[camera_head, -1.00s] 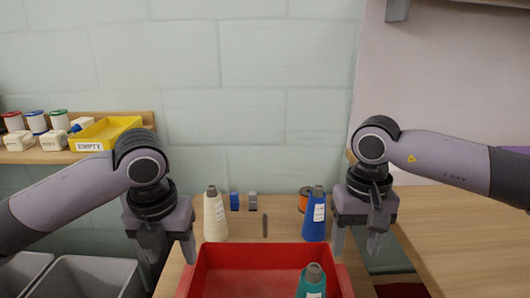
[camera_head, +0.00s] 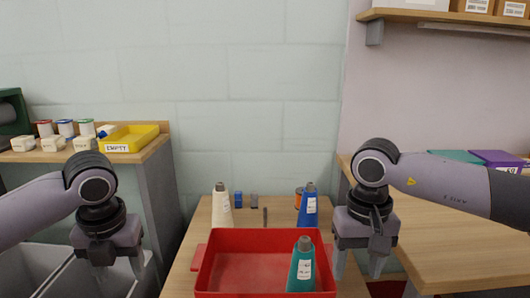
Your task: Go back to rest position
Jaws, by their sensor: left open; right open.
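My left gripper (camera_head: 118,272) hangs pointing down at the left, over the grey bins and apart from the table. It is open and holds nothing. My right gripper (camera_head: 357,270) hangs pointing down at the right edge of the middle table, right of the red tray (camera_head: 212,262). It is open and empty.
Small blue (camera_head: 238,200) and grey (camera_head: 254,201) pieces and a dark upright rod (camera_head: 265,217) are behind the tray. An orange spool (camera_head: 298,197) is beside the blue cone. A yellow bin (camera_head: 140,136) labelled EMPTY sits on the left shelf. Grey bins (camera_head: 40,244) are at lower left.

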